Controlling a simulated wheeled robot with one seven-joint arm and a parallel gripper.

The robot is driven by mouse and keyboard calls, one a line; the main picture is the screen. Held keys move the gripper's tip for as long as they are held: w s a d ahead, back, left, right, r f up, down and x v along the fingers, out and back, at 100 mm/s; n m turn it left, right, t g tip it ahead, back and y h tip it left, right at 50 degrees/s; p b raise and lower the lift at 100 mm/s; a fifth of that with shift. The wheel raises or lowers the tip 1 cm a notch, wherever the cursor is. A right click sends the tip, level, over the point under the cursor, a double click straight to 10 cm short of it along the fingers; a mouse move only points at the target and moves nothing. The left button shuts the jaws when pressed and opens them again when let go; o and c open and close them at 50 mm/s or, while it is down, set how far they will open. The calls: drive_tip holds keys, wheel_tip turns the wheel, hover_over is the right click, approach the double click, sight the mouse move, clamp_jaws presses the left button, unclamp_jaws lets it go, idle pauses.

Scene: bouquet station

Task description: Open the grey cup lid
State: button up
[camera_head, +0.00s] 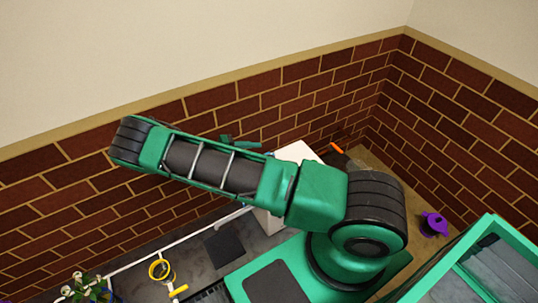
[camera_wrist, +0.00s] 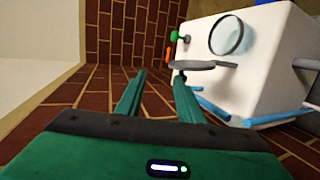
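In the wrist view, my gripper (camera_wrist: 160,76) has its two green fingers apart with nothing between them. A thin grey disc-like piece with a short tab (camera_wrist: 204,65) shows edge-on just beyond and right of the right fingertip, in front of a white box (camera_wrist: 262,85). It may be the grey cup lid; I cannot tell for sure, and no cup body is clear under it. Whether the finger touches it is also unclear. In the head view, my arm hides most of the white box (camera_head: 297,152), and no grey lid can be made out there.
The white box carries a round clear ring (camera_wrist: 227,35), small knobs (camera_wrist: 175,36) and blue bars (camera_wrist: 210,106). In the head view are a yellow ring (camera_head: 161,270), flowers (camera_head: 86,287), a dark square (camera_head: 223,247) and a purple object (camera_head: 433,224). Brick walls stand behind.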

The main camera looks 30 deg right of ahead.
wheel_tip(320, 180, down, 6)
drive_tip(key=a+n+t+h, duration=0.1)
drive_tip(key=a+t+h, duration=0.1)
drive_tip(key=d+f, duration=0.1)
drive_tip(key=d, duration=1)
drive_tip(key=shift+w+f, duration=0.2)
clamp_jaws()
